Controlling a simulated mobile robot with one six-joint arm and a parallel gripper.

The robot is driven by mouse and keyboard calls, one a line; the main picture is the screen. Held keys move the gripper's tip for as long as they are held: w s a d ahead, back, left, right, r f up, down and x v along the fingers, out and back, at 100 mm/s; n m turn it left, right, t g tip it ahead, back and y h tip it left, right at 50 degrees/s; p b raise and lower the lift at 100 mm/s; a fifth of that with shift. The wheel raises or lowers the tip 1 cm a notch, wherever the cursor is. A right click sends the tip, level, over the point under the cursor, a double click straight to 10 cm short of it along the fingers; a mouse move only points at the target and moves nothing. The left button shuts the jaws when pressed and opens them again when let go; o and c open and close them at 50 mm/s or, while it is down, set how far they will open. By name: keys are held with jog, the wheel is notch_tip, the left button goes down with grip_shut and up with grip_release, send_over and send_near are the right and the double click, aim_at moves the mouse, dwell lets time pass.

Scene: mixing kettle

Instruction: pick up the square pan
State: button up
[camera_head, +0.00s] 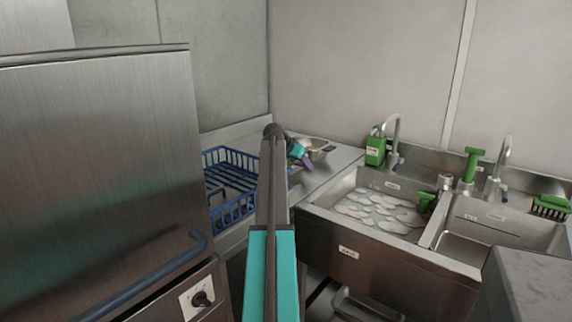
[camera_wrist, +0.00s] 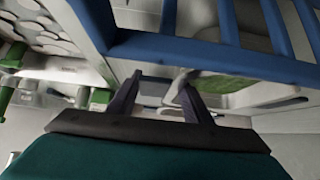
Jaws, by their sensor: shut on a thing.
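A shallow silver pan (camera_head: 318,146) lies on the counter in the corner, partly behind my gripper in the head view. Its square outline is hard to make out at this size. My gripper (camera_head: 307,163) is beside it, above the counter, pointing down to the right. In the wrist view, the two dark fingers of my gripper (camera_wrist: 160,88) stand a little apart, shut on a pale grey metal part that I take for the square pan (camera_wrist: 157,90). Most of the held part is hidden, and I cannot tell whether it is clear of the counter.
A blue wire basket (camera_head: 232,205) stands on the counter (camera_head: 335,165) left of my arm. To the right is a sink (camera_head: 350,253) holding several white plates (camera_head: 378,209). A green soap bottle (camera_head: 375,151) stands behind it. A steel cabinet (camera_head: 95,170) fills the left.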

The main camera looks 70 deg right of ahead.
jog(key=shift+r, duration=0.1)
notch_tip(320, 180, up, 10)
jog(key=shift+f, duration=0.15)
grip_shut()
jog(key=shift+s+d, duration=0.1)
jog(key=shift+s, duration=0.05)
dwell(0.7)
